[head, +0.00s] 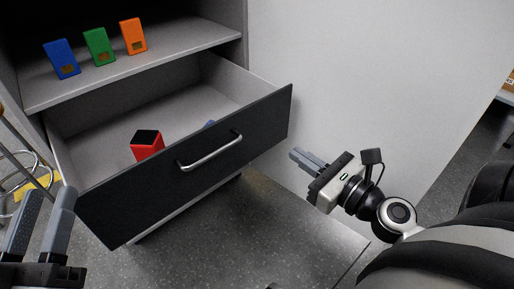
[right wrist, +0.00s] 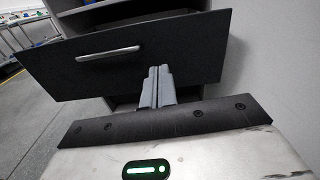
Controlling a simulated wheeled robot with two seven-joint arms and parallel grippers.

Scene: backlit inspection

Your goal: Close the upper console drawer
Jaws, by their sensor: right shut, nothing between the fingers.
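The console drawer (head: 200,180) is pulled out, with a black front, a silver bar handle (head: 212,151) and a pale grey inside. In the right wrist view, the drawer front (right wrist: 185,50) and handle (right wrist: 108,53) show beyond my fingers. My right gripper (head: 299,156) is shut and empty, in front of the drawer front near its right end. In the head view a gap shows between its fingertips and the front. Its fingers also show in the right wrist view (right wrist: 157,72). My left gripper (head: 50,192) is open and empty at the lower left, near the drawer's left end.
A red box with a dark top (head: 147,145) and a mostly hidden blue item (head: 209,124) are in the drawer. Blue (head: 62,58), green (head: 99,46) and orange (head: 133,36) boxes stand on the shelf above. A pale panel (head: 350,80) is at right. Floor before the drawer is clear.

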